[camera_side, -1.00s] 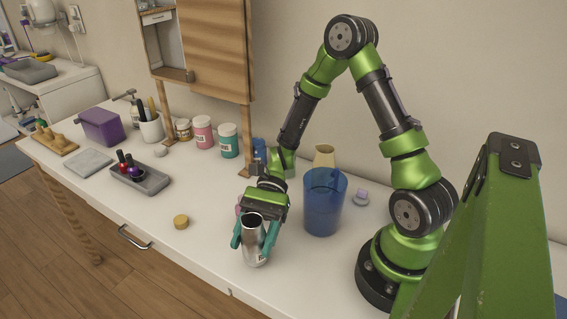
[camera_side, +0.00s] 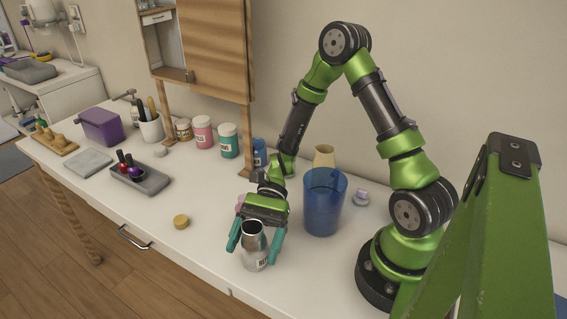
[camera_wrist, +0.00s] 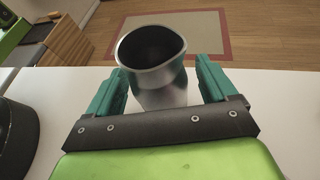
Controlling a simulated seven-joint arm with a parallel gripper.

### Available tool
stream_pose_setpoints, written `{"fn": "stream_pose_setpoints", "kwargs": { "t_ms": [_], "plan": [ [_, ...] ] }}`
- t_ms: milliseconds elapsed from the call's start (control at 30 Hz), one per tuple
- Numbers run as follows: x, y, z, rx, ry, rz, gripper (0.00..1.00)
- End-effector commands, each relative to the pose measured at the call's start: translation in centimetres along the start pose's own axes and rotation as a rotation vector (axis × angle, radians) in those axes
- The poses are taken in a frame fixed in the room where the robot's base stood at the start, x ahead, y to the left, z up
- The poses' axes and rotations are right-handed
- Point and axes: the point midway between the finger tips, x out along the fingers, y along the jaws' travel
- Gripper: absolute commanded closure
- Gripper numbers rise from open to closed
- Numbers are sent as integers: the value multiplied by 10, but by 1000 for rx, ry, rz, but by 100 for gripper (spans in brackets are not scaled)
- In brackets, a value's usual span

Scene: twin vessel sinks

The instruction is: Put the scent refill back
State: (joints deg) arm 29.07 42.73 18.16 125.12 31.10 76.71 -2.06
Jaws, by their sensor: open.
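A silver, open-topped metal canister with a label, possibly the scent refill, stands upright on the white counter near its front edge (camera_side: 254,256). In the wrist view the canister (camera_wrist: 165,95) shows its dark hollow mouth. My gripper (camera_side: 257,244) is open, with one teal finger on each side of the canister. In the wrist view my gripper (camera_wrist: 160,88) has a clear gap at the right finger; the left finger is close to the canister, and I cannot tell if it touches. The canister's far side is hidden.
A translucent blue tumbler (camera_side: 324,205) stands right of my gripper, with a beige vessel (camera_side: 324,157) behind. A small lilac item (camera_side: 361,197) is near my base. A round tan lid (camera_side: 181,222) and a grey tray with bottles (camera_side: 141,179) lie left. Jars line the back.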

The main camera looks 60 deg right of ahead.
Motion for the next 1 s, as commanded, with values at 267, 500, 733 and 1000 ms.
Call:
{"fn": "stream_pose_setpoints", "kwargs": {
  "t_ms": [267, 500, 733, 1000],
  "plan": [
    [-36, -1, 2, 0, 4, -5, 15],
    [-88, -1, 2, -1, 2, -5, 15],
    [-116, 0, 2, 0, 1, -1, 15],
    [-121, 0, 2, 0, 0, 0, 15]
  ]
}}
